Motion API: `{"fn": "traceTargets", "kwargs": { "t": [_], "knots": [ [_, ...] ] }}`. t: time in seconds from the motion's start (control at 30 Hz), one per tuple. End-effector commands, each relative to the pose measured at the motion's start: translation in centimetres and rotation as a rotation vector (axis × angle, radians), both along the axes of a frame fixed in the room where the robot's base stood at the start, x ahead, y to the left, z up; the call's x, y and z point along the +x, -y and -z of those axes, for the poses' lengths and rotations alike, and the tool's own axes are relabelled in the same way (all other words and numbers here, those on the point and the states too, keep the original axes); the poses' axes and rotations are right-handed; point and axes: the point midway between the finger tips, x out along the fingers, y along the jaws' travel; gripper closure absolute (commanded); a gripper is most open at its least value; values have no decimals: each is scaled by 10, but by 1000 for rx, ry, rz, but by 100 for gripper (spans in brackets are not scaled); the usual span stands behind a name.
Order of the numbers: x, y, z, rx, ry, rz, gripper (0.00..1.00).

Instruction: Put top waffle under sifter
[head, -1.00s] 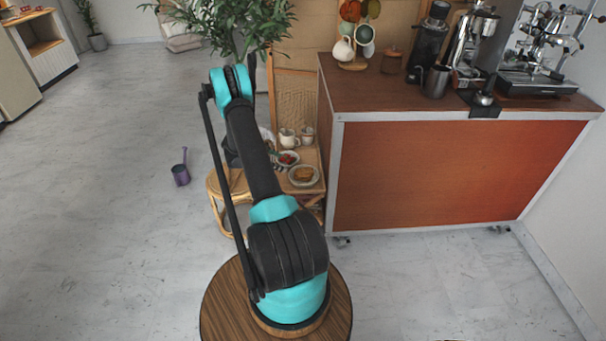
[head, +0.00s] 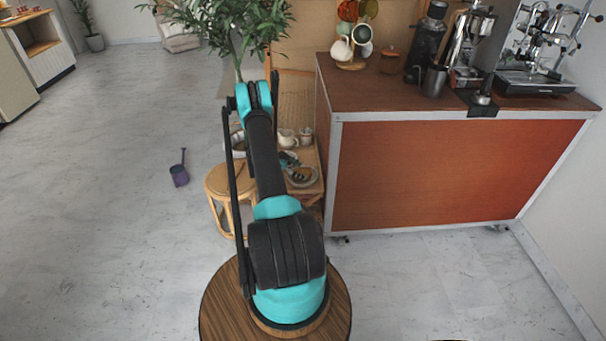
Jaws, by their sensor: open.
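A small golden-brown waffle (head: 304,179) lies on a pale round plate (head: 303,187) on the low wooden table left of the counter. My gripper (head: 299,172) is open and over the plate, with its dark fingers covering part of the waffle. I cannot tell whether the fingers touch it, or how many waffles are stacked there. No sifter can be made out for certain. My arm hides part of the table's left side.
A white cup (head: 287,137) and a smaller cup (head: 305,136) stand behind the plate. A round wooden stool (head: 218,183) is at the left. The red-brown coffee counter (head: 450,178) rises close on the right. A purple long-handled object (head: 179,176) is on the floor.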

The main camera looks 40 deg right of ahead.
Motion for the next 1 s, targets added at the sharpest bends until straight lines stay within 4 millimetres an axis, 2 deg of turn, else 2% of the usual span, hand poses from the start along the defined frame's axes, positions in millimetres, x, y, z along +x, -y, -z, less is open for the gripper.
{"fn": "traceTargets", "kwargs": {
  "t": [0.2, 0.23, 0.7, 1.0],
  "knots": [
    [-1, 1, 1, 0, -1, -1, 18],
    [-1, 1, 1, 0, -1, -1, 21],
    [0, 1, 1, 0, 0, 0, 77],
    [0, 1, -3, 0, 0, 0, 77]
  ]
}}
